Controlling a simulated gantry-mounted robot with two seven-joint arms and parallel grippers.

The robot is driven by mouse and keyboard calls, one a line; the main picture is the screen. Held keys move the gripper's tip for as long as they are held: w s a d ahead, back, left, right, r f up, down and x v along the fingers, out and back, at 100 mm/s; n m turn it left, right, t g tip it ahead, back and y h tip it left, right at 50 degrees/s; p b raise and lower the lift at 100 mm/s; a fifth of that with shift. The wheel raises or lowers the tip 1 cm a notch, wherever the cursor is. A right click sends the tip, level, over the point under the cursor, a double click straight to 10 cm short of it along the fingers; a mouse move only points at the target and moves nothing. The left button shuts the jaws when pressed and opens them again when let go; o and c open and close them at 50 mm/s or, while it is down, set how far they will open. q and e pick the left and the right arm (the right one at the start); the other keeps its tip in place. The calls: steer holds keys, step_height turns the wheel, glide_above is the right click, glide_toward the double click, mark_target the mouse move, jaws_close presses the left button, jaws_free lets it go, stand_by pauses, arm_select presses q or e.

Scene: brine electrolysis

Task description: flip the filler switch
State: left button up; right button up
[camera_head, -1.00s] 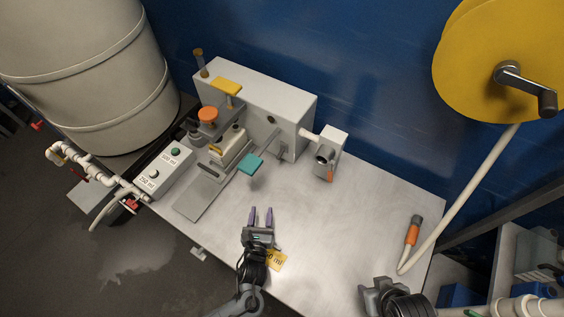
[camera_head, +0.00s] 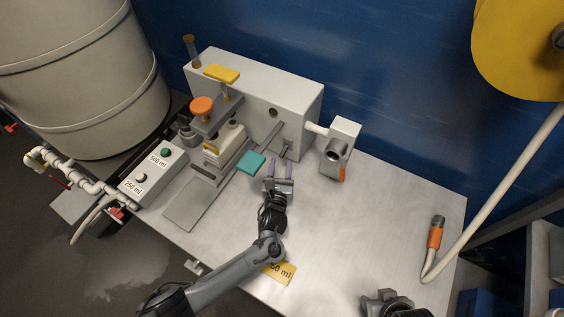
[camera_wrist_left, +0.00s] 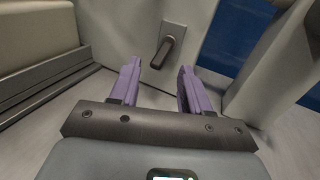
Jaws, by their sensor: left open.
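The filler switch (camera_head: 287,150) is a small dark lever on a grey plate on the front face of the grey filler box (camera_head: 306,97), near its right end. In the left wrist view the lever (camera_wrist_left: 163,52) sticks out and slopes down-left. My left gripper (camera_head: 281,163) is open and empty, its purple fingers pointing at the switch. In the wrist view the lever appears between and beyond the fingertips (camera_wrist_left: 158,72); no contact shows. My right gripper (camera_head: 385,300) is at the bottom edge, partly cut off, and its jaws are unclear.
A teal paddle (camera_head: 250,163) is just left of my left gripper. A white spout block (camera_head: 339,150) stands to the right. A button box (camera_head: 153,174) is at the left. A yellow tag (camera_head: 281,272) lies near the front. The table's middle right is clear.

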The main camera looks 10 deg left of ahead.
mark_target(283, 150)
arm_select(q)
steer(key=shift+w+b, duration=0.4)
steer(key=shift+w, duration=1.05)
arm_select(e)
steer(key=shift+w+a+f, duration=0.1)
steer(key=shift+f, duration=0.45)
arm_select(q)
jaws_close()
step_height(283, 150, up, 2)
steer(key=m+g+p, duration=0.1)
steer(key=g+p, duration=0.3)
steer(key=p, duration=0.7)
steer(key=shift+s+r+p, duration=0.1)
steer(key=shift+p, duration=0.25)
arm_select(e)
step_height(283, 150, up, 12)
steer(key=shift+f, duration=0.25)
arm_select(q)
steer(key=shift+c, duration=0.9)
jaws_free()
steer(key=shift+o, duration=0.9)
steer(key=shift+y, duration=0.3)
